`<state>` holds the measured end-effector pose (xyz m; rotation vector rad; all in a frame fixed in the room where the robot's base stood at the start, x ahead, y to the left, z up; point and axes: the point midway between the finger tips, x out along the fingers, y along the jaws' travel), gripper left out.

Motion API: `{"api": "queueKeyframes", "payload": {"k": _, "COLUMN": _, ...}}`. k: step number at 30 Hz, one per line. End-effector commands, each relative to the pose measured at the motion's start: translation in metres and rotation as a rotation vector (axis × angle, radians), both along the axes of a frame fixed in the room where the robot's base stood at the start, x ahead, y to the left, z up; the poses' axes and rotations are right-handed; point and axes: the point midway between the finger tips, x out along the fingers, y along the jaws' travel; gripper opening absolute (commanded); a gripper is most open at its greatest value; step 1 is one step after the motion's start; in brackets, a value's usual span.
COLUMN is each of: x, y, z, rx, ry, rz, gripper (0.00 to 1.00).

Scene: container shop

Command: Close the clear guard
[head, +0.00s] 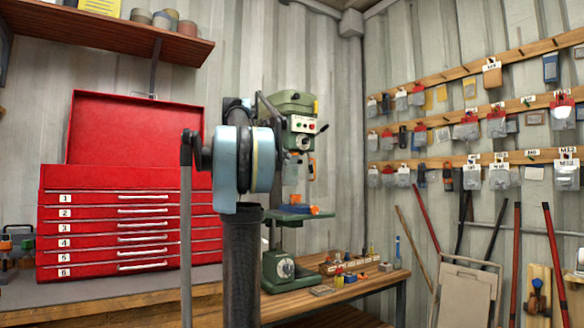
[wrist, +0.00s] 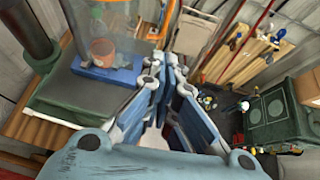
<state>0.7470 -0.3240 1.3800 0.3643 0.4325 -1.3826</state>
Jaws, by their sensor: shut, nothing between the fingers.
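The clear guard (head: 301,172) hangs on the front of the green drill press (head: 297,104), below the head, with orange showing at its edge. In the wrist view a see-through panel with orange edges, seemingly the guard (wrist: 122,22), stands above the blue vise (wrist: 92,70). An orange piece (wrist: 102,50) shows through it. My gripper (wrist: 164,65) is shut and empty, its fingers just right of the panel and vise; I cannot tell whether they touch. My arm hides part of the press in the head view, and the gripper does not show there.
A red tool chest (head: 125,225) stands open-lidded at left on a bench. The wooden workbench (head: 350,290) holds the press and a block of small tools (head: 345,264). Pegs with hanging bags line the right wall, and long-handled tools (head: 517,260) lean below them.

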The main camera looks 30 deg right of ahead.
Motion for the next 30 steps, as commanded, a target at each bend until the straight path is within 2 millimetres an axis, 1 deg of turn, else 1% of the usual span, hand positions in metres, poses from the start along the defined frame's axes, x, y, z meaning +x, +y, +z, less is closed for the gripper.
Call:
{"api": "queueKeyframes", "payload": {"k": 16, "x": 0.011, "y": -0.080, "z": -0.046, "rx": 0.001, "ry": -0.003, "rz": -0.005, "gripper": 0.00}}
{"api": "queueKeyframes", "payload": {"k": 21, "x": 0.014, "y": -0.102, "z": -0.046, "rx": 0.001, "ry": -0.003, "rz": -0.004, "gripper": 0.00}}
{"api": "queueKeyframes", "payload": {"k": 24, "x": 0.016, "y": -0.110, "z": -0.046, "rx": 0.002, "ry": -0.003, "rz": -0.004, "gripper": 0.00}}
{"api": "queueKeyframes", "payload": {"k": 30, "x": 0.017, "y": -0.117, "z": -0.046, "rx": 0.002, "ry": -0.003, "rz": -0.003, "gripper": 0.00}}
